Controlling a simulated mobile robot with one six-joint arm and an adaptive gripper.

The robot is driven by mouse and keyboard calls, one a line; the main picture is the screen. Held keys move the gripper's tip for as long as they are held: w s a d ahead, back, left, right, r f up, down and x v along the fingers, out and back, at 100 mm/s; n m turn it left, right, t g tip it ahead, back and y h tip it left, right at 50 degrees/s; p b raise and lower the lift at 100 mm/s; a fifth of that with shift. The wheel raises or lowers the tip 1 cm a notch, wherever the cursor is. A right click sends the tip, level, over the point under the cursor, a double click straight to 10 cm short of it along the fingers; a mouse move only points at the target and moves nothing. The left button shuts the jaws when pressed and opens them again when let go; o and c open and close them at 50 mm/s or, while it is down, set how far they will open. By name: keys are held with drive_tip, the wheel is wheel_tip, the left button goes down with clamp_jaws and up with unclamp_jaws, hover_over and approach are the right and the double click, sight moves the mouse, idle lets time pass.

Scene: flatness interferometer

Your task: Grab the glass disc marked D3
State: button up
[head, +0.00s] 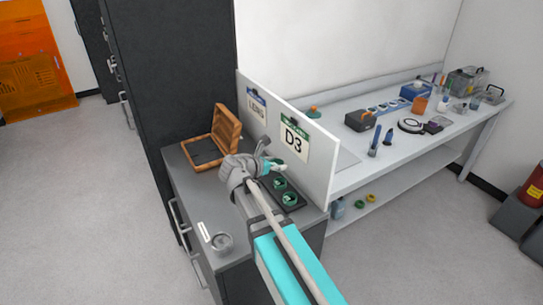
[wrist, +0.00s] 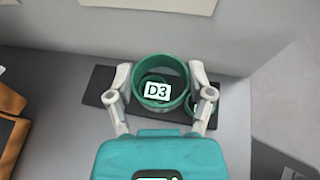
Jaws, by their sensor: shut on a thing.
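The glass disc marked D3 (wrist: 157,91) has a green ring-shaped rim and a white label reading D3. In the wrist view it sits between the two fingers of my gripper (wrist: 160,80), which is shut on the rim from both sides. The disc looks large and close, above the dark tray (wrist: 97,88). In the head view my gripper (head: 268,166) is over the grey cabinet top near the upright panel, and it partly hides what it holds.
Two green-rimmed discs (head: 279,183) (head: 289,198) lie on the dark tray by my gripper. An open wooden box (head: 226,125) stands behind. A small round metal dish (head: 222,242) is at the front.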

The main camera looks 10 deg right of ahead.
drive_tip(key=shift+s+d+r+p, duration=0.1)
drive_tip(key=shift+s+r+p, duration=0.15)
drive_tip(key=shift+s, duration=0.4)
drive_tip(key=shift+s+r+p, duration=0.15)
drive_tip(key=shift+s+r, duration=0.15)
drive_tip(key=shift+s, duration=0.35)
